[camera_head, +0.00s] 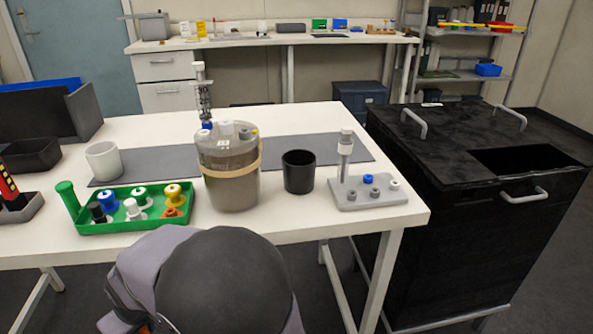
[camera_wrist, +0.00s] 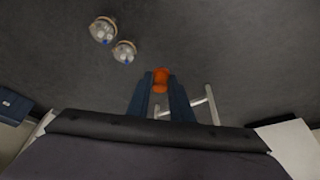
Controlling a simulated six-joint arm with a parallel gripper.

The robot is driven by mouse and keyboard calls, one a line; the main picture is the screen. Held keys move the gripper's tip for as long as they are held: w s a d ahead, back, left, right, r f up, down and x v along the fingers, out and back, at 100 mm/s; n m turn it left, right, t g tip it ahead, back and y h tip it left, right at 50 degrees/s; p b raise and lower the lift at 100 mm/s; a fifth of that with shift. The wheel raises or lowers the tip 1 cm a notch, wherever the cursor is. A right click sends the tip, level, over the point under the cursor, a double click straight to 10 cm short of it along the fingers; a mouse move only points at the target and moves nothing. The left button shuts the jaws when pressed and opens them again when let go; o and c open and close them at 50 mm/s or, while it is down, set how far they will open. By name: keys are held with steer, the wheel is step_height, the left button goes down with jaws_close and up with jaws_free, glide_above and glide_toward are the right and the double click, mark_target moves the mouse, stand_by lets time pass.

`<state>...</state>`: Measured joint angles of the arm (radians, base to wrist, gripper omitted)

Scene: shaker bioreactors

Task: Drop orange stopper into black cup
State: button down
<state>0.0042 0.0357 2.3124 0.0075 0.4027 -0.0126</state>
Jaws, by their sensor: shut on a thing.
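My gripper (camera_wrist: 160,88) is shut on an orange stopper (camera_wrist: 160,75), which shows between the fingertips in the wrist view. The black cup (camera_head: 299,174) stands upright on the white table in the head view, right of the large vessel. Its inside is dark and I cannot see its bottom. My arm fills the bottom middle of the head view, in front of the table, and hides the gripper there. The cup cannot be made out in the wrist view, so the gripper is not seen over it.
A vessel (camera_head: 230,180) with a tan band stands left of the cup. A grey stand (camera_head: 352,198) with a post and stoppers is to the right. A green tray (camera_head: 95,223) holds several coloured pieces. A white cup (camera_head: 103,161) stands behind it. A black cabinet (camera_head: 460,230) is beside the table.

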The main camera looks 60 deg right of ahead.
steer(key=s+d+r+p, duration=0.2)
steer(key=r+p, duration=1)
steer(key=p, duration=0.1)
steer(key=s+d+r+p, duration=0.2)
steer(key=r+p, duration=1.1)
steer(key=p, duration=0.1)
steer(key=w+d+r+m+h+p, duration=0.1)
steer(key=w+d+r+m+p, duration=0.1)
steer(key=w+d+r+p, duration=0.6)
steer(key=w+d+r+m+h+p, duration=0.1)
steer(key=w+d+r+m, duration=0.2)
steer(key=d+r, duration=0.85)
steer(key=s+d+f+m+g+h+p, duration=0.15)
steer(key=s+d+p, duration=0.25)
steer(key=s+d, duration=0.5)
steer(key=s+d+f+m+p, duration=0.1)
steer(key=s+d+m+p, duration=0.35)
steer(key=s, duration=0.75)
step_height(320, 180, down, 6)
steer(key=d+n+b, duration=0.2)
steer(key=b, duration=0.2)
steer(key=shift+w+d+f, duration=0.15)
steer(key=shift+f, duration=0.05)
